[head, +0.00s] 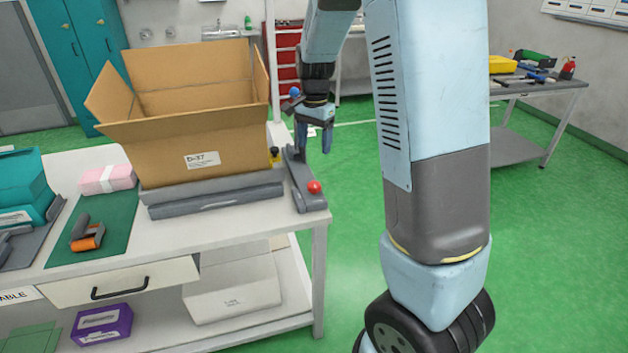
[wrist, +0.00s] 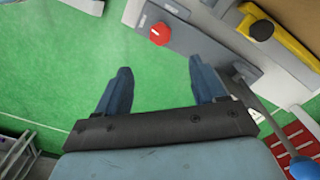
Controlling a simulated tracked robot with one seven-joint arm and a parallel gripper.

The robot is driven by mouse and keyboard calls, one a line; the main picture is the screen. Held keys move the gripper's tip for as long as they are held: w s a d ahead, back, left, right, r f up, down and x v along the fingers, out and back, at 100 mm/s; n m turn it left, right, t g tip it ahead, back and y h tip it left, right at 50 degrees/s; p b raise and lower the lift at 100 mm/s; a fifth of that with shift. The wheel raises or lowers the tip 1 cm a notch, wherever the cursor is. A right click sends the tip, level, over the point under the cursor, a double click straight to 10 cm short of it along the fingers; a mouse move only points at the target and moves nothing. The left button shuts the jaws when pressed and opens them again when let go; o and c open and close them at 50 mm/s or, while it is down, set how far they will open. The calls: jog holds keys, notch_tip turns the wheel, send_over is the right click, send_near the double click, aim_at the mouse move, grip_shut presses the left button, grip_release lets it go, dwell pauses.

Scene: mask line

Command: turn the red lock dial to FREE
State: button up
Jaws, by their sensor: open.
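The red lock dial (head: 314,187) sits at the near end of a narrow grey panel (head: 303,178) on the right end of the table. In the wrist view the dial (wrist: 160,34) looks faceted with a small white mark, on the grey panel (wrist: 190,40). No FREE lettering is readable. My gripper (head: 314,143) is open and empty, above and behind the dial in the head view. In the wrist view my gripper's (wrist: 160,68) two blue-grey fingers are spread, and the dial shows beyond the fingertips, roughly between them, not touching.
A lever with a blue ball (head: 294,91) rises close beside my gripper; its shaft passes near the right finger in the wrist view (wrist: 265,115). A yellow part with a black knob (wrist: 262,30) is near the panel. A large cardboard box (head: 190,130) stands left. Green floor lies right.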

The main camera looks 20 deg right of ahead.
aim_at(314, 184)
notch_tip(314, 184, down, 14)
jog(key=shift+r, duration=0.1)
dwell(0.5)
jog(key=c, duration=1)
jog(key=shift+a+n, duration=0.1)
jog(key=shift+n, duration=0.7)
jog(key=shift+c, duration=0.2)
jog(key=o, duration=1)
jog(key=shift+o, duration=0.2)
jog(key=shift+r, duration=0.15)
notch_tip(314, 184, up, 13)
jog(key=shift+r, duration=0.2)
